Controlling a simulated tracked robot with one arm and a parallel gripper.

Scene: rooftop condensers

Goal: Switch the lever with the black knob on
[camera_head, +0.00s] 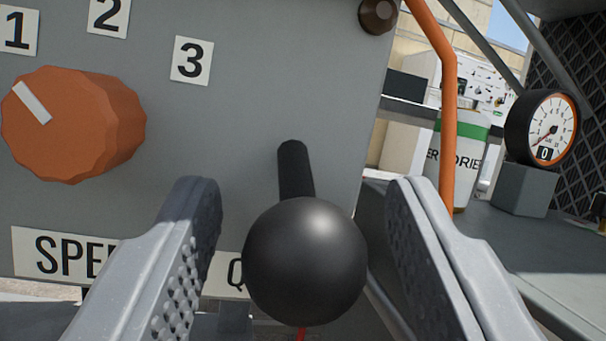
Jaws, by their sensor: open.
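The lever has a round black knob (305,262) and a dark shaft (295,170) that runs up behind it to the grey panel (300,80). The knob is close to the camera and sits between the two fingers of my gripper (302,225). The gripper is open, with a finger on each side of the knob. A gap shows on the left; the right finger is very near the knob, and I cannot tell whether it touches. The knob hides part of a label behind it.
An orange rotary dial (75,125) with numbers 1, 2 and 3 is on the panel at left. A "SPE…" label (65,255) is below it. At right are an orange pipe (447,110), a round gauge (542,127) on a grey block and a white-green cylinder (472,160).

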